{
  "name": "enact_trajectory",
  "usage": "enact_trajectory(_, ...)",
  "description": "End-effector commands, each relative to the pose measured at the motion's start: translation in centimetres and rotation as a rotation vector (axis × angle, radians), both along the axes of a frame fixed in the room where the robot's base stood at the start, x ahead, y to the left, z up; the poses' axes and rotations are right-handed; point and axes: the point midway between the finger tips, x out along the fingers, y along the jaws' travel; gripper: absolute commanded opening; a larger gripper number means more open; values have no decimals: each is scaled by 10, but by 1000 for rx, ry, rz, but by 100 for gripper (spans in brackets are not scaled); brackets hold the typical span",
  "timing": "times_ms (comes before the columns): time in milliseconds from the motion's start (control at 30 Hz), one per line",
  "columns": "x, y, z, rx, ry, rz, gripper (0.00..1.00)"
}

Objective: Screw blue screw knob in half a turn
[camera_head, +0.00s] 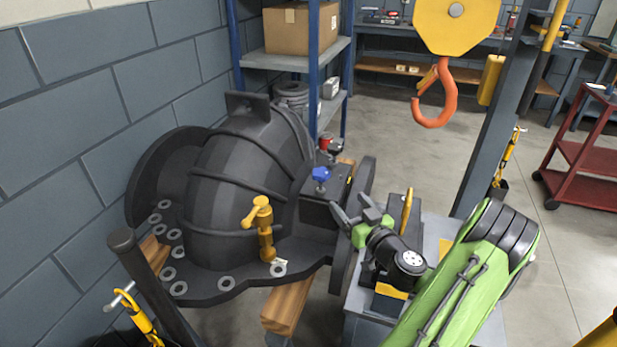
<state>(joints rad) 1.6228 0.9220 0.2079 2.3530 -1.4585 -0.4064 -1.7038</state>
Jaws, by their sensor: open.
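The blue screw knob (321,174) stands upright on a dark block (327,205) at the right side of the dark grey casing (240,170). A red knob (325,143) sits just behind it on the same side. My gripper (350,206), with grey fingers on a green and black wrist, is to the right of and a little below the blue knob in the picture. Its fingers are apart with nothing between them. The gripper does not touch the blue knob.
A yellow T-handled clamp (262,225) stands on the casing flange among several washers. An orange hook (436,95) hangs at upper right. A grey stand with a yellow handle (407,210) is beside my arm. Shelves, a red cart (585,160) and open floor lie behind.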

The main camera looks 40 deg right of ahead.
Motion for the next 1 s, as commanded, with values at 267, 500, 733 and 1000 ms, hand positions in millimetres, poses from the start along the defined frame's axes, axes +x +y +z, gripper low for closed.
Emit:
enact_trajectory(267, 63, -16, 4, -5, 0, 11, 75)
enact_trajectory(500, 119, -34, 4, -4, -2, 10, 75)
enact_trajectory(733, 144, -43, 3, 0, -1, 7, 75)
enact_trajectory(1000, 146, -44, 2, 0, 1, 7, 72)
